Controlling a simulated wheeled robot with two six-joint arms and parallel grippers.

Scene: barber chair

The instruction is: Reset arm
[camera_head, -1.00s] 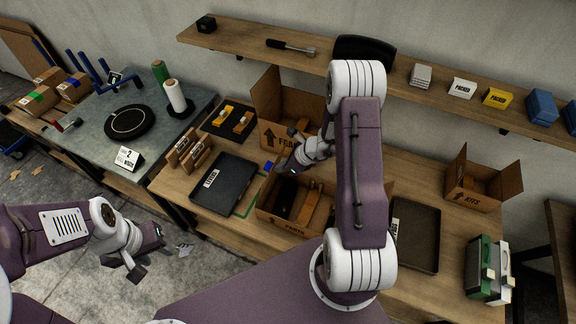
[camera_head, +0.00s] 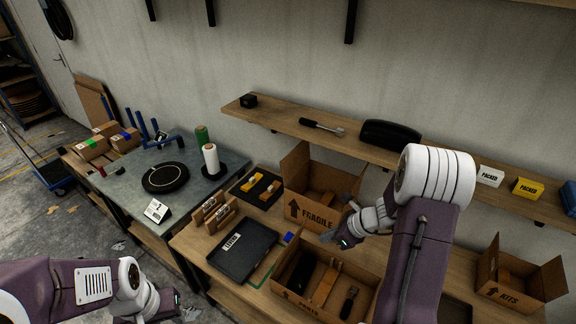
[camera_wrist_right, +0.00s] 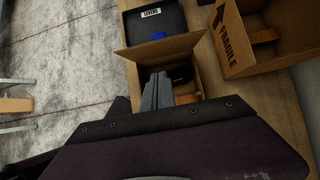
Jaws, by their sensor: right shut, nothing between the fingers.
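My right gripper (camera_head: 333,239) is shut and empty. It hangs over the near rim of the FRAGILE box (camera_head: 318,216) and the far side of the PARTS box (camera_head: 300,304). In the right wrist view its closed fingers (camera_wrist_right: 157,92) show in front of the open PARTS box (camera_wrist_right: 165,48). My left gripper (camera_head: 160,306) is at the bottom left, over the floor beside the bench; its fingers are too unclear to judge.
A black tray (camera_head: 243,251) lies left of the PARTS box, which holds a black case, a tan piece and a dark-handled tool (camera_head: 349,302). The KITS box (camera_head: 515,288) is at right. A shelf (camera_head: 285,124) runs above. A grey table (camera_head: 130,180) stands at left.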

